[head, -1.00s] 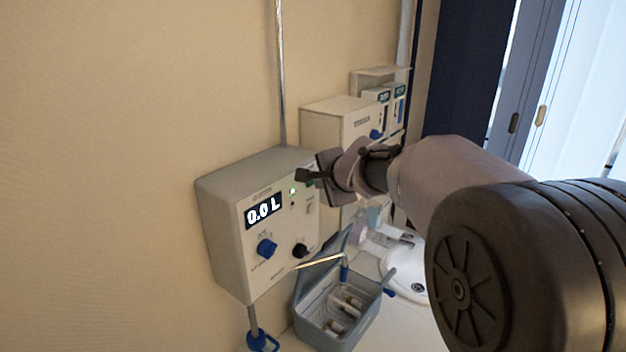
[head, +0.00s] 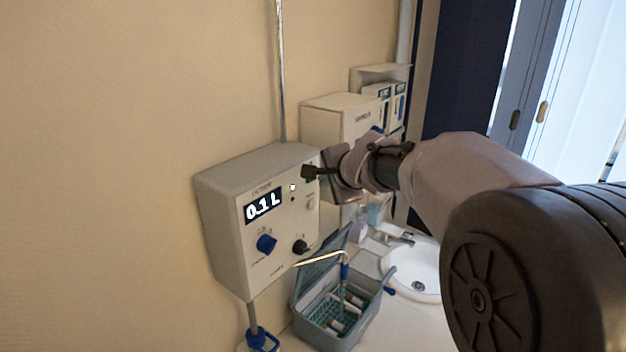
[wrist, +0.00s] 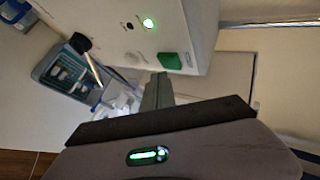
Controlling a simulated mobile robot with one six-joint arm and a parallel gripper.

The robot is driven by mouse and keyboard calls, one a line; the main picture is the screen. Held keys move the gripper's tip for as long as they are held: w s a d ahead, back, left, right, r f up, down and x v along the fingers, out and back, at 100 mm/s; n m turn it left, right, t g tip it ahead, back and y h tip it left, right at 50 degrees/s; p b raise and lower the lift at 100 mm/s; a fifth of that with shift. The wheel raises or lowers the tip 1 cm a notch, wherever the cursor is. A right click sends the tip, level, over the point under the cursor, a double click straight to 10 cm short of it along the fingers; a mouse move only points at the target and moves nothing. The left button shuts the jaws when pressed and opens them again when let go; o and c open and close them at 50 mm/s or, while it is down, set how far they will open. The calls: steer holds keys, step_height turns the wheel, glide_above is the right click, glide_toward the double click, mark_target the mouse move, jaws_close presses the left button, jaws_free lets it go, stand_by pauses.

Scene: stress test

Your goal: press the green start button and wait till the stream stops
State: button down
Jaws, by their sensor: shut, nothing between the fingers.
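The dispenser box (head: 228,235) hangs on the wall, and its display (head: 262,206) reads 0.1 L. The green start button (wrist: 170,61) is on its front, mostly hidden behind my gripper in the head view. A small green light (wrist: 149,23) beside it is lit. My gripper (head: 307,172) is shut and empty; its tip (wrist: 157,88) is just off the button in the wrist view, and I cannot tell whether they touch. The spout (head: 320,259) ends above an open grey-blue case (head: 318,338) holding several white items. I cannot make out a stream clearly.
A blue knob (head: 266,244) and a black knob (head: 300,247) sit low on the dispenser front. A second wall box (head: 325,128) is behind my gripper. A white basin (head: 425,262) is right of the case. A bottle with a blue handle (head: 262,341) is below the dispenser.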

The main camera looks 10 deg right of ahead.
steer(key=shift+d, duration=0.1)
steer(key=s+d+b, duration=0.3)
steer(key=shift+s+d+b, duration=0.2)
steer(key=shift+s+b, duration=0.05)
steer(key=shift+b, duration=0.05)
stand_by(0.6)
steer(key=s+a+f+n+g+b, duration=0.2)
steer(key=s+f+n+b, duration=0.3)
steer(key=s+f+b, duration=0.9)
steer(key=s+a+f+n+g+b, duration=0.3)
steer(key=s+f+n+b, duration=0.2)
steer(key=s+f+b, duration=1)
steer(key=s+f, duration=0.7)
steer(key=f, duration=0.5)
steer(key=shift+s+f+g, duration=0.2)
steer(key=shift+g, duration=0.1)
